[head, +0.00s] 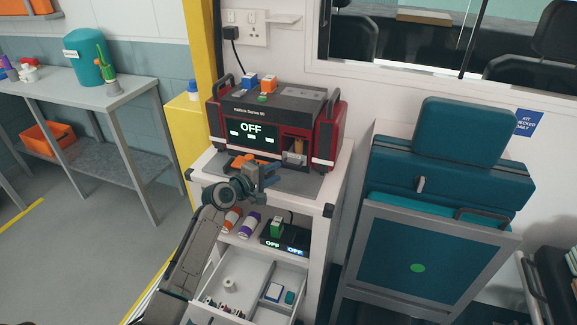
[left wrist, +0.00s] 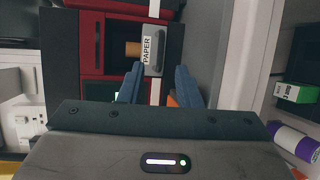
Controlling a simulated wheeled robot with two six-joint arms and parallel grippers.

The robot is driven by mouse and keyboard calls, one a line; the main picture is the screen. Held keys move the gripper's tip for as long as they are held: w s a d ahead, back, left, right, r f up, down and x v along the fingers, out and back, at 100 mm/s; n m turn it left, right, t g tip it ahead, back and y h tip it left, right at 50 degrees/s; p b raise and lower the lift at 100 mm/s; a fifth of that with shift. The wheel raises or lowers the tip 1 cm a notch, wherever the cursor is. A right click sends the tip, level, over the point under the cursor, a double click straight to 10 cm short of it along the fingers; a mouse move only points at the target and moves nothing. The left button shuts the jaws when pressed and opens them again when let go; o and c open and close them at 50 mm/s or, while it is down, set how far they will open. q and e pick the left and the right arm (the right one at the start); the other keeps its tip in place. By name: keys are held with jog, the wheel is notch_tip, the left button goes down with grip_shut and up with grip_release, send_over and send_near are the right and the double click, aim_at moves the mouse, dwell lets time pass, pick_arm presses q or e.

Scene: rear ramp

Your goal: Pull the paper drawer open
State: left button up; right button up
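The paper drawer (head: 297,158) is a grey front low on the right of the red and black monitor (head: 262,115). In the left wrist view the drawer front (left wrist: 153,52) carries the label PAPER, with a tan roll (left wrist: 132,48) showing in the dark recess beside it. I cannot tell whether the drawer stands slightly out. My left gripper (head: 268,172) is in front of the monitor, a little left of and below the drawer. Its two blue fingers are apart and empty in the left wrist view (left wrist: 159,85), pointing towards the drawer front. My right gripper is not in view.
The monitor stands on a white cabinet (head: 338,185). An orange object (head: 245,161) lies near my left gripper. Below are a shelf with bottles and an open lower drawer (head: 262,262). A folded teal seat (head: 415,235) stands to the right.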

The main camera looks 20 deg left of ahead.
aim_at(290, 165)
pick_arm(q)
jog(key=x, duration=0.6)
jog(key=shift+s+f, duration=0.1)
jog(key=shift+c, duration=0.4)
grip_shut()
